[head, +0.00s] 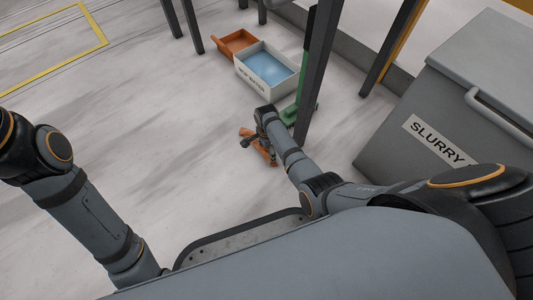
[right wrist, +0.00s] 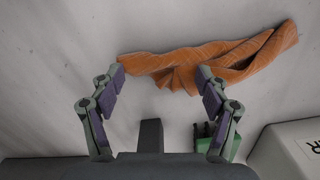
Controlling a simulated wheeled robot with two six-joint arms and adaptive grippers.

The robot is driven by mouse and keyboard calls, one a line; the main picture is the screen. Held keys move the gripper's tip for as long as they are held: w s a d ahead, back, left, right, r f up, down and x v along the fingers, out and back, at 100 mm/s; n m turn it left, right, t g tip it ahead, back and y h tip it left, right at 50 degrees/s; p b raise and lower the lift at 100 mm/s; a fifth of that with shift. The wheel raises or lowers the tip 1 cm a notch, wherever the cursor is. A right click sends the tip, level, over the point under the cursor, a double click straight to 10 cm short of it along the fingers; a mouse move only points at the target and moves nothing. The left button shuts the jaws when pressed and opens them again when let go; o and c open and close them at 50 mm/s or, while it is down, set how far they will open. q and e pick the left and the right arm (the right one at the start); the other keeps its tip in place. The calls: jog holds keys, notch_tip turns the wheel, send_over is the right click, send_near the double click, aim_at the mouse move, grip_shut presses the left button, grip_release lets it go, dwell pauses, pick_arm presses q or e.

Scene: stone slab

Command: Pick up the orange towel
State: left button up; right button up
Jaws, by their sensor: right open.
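The orange towel (head: 271,158) lies crumpled on the grey floor and is partly hidden under my right gripper (head: 258,141) in the head view. In the right wrist view the towel (right wrist: 235,62) is a long, folded strip running from the middle to the upper right. My right gripper (right wrist: 161,80) is open and empty there. Its two fingertips are spread near the towel's near edge, and the towel extends past the right finger. I cannot tell whether the fingers touch it. My left gripper is outside the views; only my left arm shows.
A white box with blue contents (head: 268,69) and an orange bin (head: 238,42) stand beyond the towel. A dark post (head: 318,70) and a green object (head: 291,112) are close on the right, with a grey slurry bin (head: 470,95) farther right. Floor left is clear.

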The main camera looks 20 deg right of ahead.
aim_at(267, 156)
jog(key=shift+f, duration=0.1)
jog(key=shift+f+b, duration=0.8)
jog(key=shift+f, duration=0.65)
